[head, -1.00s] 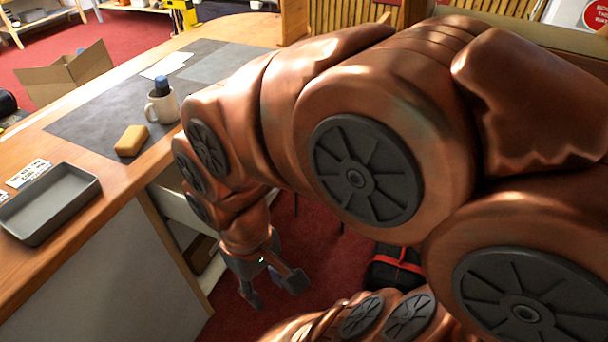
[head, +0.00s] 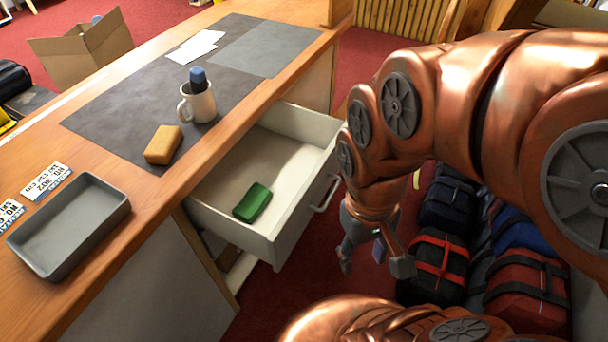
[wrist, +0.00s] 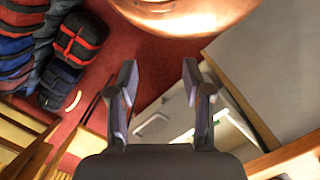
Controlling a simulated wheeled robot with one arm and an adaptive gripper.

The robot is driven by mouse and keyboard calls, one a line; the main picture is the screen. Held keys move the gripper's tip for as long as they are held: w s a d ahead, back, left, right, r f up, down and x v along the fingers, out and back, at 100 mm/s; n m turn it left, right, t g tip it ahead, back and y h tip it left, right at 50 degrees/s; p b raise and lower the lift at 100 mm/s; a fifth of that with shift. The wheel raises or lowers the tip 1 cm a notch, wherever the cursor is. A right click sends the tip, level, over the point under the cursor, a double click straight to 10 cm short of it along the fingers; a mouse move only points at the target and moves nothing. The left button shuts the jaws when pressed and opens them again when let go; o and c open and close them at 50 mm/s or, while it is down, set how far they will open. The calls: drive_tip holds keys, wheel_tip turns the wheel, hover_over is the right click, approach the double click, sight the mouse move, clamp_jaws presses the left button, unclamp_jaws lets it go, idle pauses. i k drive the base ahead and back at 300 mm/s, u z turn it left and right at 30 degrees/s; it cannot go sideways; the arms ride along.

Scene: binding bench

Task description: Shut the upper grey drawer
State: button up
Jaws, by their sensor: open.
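The upper grey drawer (head: 270,235) is pulled well out from the bench in the head view. Its pale front faces right and carries a bar handle (head: 326,192). A green block (head: 252,202) lies inside it. My gripper (head: 375,265) is open and empty, pointing down just right of the drawer front, apart from it in the head view. In the wrist view my two fingers (wrist: 159,78) are spread with nothing between them, and part of a pale drawer (wrist: 172,118) shows beyond them. The drawer's far corner is partly hidden by my arm.
The benchtop holds a grey tray (head: 68,228), a tan block (head: 163,145) and a mug (head: 198,102) with a blue-topped item in it. Bags (head: 438,262) stand on the floor right of my gripper. An open compartment (head: 238,268) shows below the drawer.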

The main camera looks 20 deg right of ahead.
sight(291, 151)
drive_tip(key=i, duration=0.1)
drive_tip(key=u, duration=0.5)
drive_tip(key=k, duration=1.25)
drive_tip(key=u, duration=0.85)
drive_tip(key=i, duration=1.4)
drive_tip(key=z, duration=1.1)
drive_tip(key=i, duration=0.4)
drive_tip(key=z, duration=0.4)
